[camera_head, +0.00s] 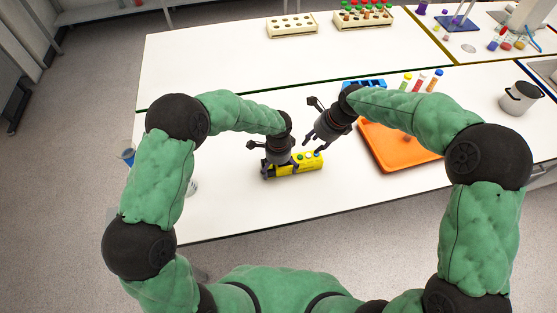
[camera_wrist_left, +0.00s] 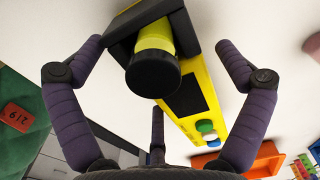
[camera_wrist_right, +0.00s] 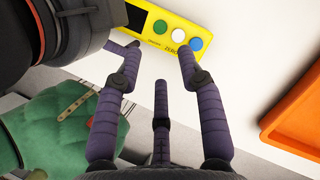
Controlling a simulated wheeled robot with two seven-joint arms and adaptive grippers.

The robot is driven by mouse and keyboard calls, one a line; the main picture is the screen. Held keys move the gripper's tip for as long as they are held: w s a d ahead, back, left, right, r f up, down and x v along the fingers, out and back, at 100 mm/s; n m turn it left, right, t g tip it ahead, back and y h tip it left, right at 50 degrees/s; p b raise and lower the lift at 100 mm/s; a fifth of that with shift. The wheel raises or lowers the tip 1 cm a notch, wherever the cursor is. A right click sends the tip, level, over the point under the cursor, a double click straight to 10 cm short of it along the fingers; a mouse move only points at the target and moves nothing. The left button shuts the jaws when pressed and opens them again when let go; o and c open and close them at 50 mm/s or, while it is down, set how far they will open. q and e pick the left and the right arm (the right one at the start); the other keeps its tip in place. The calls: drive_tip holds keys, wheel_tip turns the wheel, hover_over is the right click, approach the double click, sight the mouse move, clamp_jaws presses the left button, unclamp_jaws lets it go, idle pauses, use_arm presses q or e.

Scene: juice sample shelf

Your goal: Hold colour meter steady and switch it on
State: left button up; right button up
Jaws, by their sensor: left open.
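The yellow colour meter (camera_head: 303,168) lies on the white table, with green, white and blue buttons at its right end. In the left wrist view the meter (camera_wrist_left: 196,74) shows a dark screen and a black-capped round part (camera_wrist_left: 153,73) at its black end. My left gripper (camera_head: 279,158) is open over that end, fingers spread either side of the cap; contact is unclear. My right gripper (camera_head: 309,142) looks open and empty, above and behind the button end. In the right wrist view the green, white (camera_wrist_right: 177,35) and blue buttons lie beyond its fingertips.
An orange tray (camera_head: 383,146) sits right of the meter, with a blue rack (camera_head: 365,84) behind it. White tube racks (camera_head: 292,25) stand at the back. A blue cup (camera_head: 128,156) is at the left edge and a pot (camera_head: 519,97) at the right. The table front is clear.

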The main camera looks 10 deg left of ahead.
use_arm(q)
drive_tip(key=shift+f, duration=0.35)
drive_tip(key=c, duration=1.4)
use_arm(e)
clamp_jaws()
use_arm(q)
drive_tip(key=shift+s+f, duration=0.1)
